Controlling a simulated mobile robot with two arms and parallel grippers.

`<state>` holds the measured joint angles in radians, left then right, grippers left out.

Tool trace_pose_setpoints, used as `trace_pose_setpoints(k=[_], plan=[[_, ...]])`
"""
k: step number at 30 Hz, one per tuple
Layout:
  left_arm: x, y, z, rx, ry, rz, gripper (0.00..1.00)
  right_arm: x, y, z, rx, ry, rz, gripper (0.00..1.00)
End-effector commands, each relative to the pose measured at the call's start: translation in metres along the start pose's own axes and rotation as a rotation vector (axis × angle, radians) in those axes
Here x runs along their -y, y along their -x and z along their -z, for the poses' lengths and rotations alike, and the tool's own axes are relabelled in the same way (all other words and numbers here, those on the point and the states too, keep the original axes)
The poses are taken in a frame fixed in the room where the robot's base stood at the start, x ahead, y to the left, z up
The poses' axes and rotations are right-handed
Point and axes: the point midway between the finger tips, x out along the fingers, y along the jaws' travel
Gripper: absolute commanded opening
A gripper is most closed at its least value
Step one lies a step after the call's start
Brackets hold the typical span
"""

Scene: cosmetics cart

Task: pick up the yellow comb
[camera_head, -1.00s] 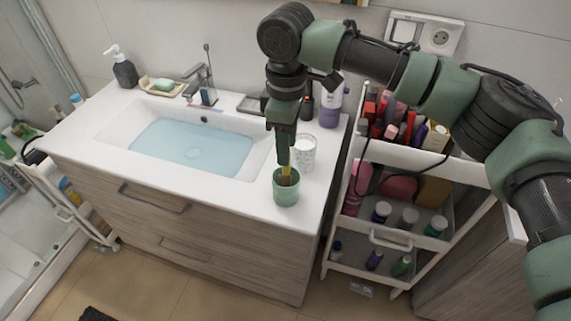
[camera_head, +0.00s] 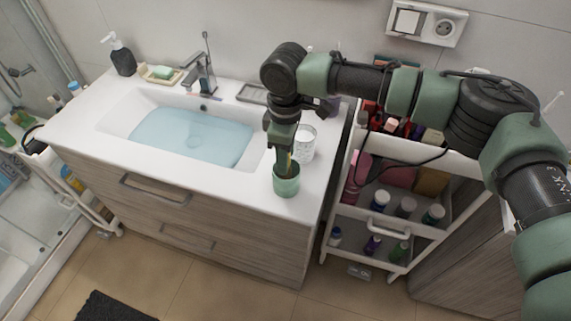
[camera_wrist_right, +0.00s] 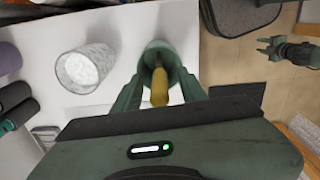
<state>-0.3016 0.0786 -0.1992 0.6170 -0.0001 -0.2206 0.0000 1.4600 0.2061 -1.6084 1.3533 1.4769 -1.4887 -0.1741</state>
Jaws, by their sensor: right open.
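The yellow comb (camera_wrist_right: 159,87) stands upright in a green cup (camera_head: 286,183) near the front right corner of the sink counter. In the head view most of the comb is hidden by my gripper and the cup. My right gripper (camera_head: 284,155) points down just above the cup. In the right wrist view its fingers are apart, one on each side of the comb, and the cup (camera_wrist_right: 158,53) shows beyond them. I cannot tell whether either finger touches the comb. What looks like my left gripper (camera_wrist_right: 288,50) shows small at the right of the wrist view, above the floor.
A patterned white glass (camera_head: 304,144) stands close behind the cup. A basin of water (camera_head: 190,138) lies to the left. A white cart (camera_head: 372,228) with several bottles stands to the right of the counter, under my right arm. The counter's front edge is close to the cup.

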Motion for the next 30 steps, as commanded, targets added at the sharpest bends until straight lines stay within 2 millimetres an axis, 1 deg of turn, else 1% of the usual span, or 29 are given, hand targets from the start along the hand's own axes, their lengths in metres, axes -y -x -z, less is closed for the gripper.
trace_pose_setpoints(k=[3, 5, 6, 7, 8, 17, 22, 26, 29, 30], plan=[[0.001, 0.0, 0.005, -0.007, 0.0, 0.001, 0.36, 0.0, 0.0, 0.0, 0.0, 0.0, 0.0, 0.42], [0.001, 0.0, 0.006, -0.009, 0.0, 0.001, 0.36, 0.0, 0.0, 0.0, 0.0, 0.0, 0.0, 0.25], [0.001, 0.0, 0.006, -0.009, 0.0, 0.001, 0.36, 0.0, 0.0, 0.0, 0.0, 0.0, 0.0, 0.14], [0.001, 0.0, 0.006, -0.009, 0.0, 0.001, 0.36, 0.0, 0.0, 0.0, 0.0, 0.0, 0.0, 0.06], [0.001, 0.0, 0.006, -0.009, 0.0, 0.001, 0.36, 0.0, 0.0, 0.0, 0.0, 0.0, 0.0, 0.0], [0.002, 0.0, 0.005, -0.009, -0.001, 0.002, 0.36, 0.0, 0.001, 0.0, 0.0, 0.0, 0.0, 0.0], [0.002, -0.003, 0.005, -0.008, -0.001, 0.002, 0.36, 0.0, 0.006, 0.0, -0.001, 0.0, 0.0, 0.0], [0.001, -0.007, 0.004, -0.008, -0.001, 0.002, 0.36, -0.001, 0.021, 0.001, -0.002, 0.0, -0.001, 0.0], [0.001, -0.011, 0.003, -0.007, -0.001, 0.002, 0.36, -0.001, 0.038, 0.001, -0.002, 0.0, -0.002, 0.0], [0.001, -0.014, 0.003, -0.007, -0.002, 0.002, 0.36, -0.001, 0.047, 0.001, -0.003, 0.0, -0.003, 0.0]])
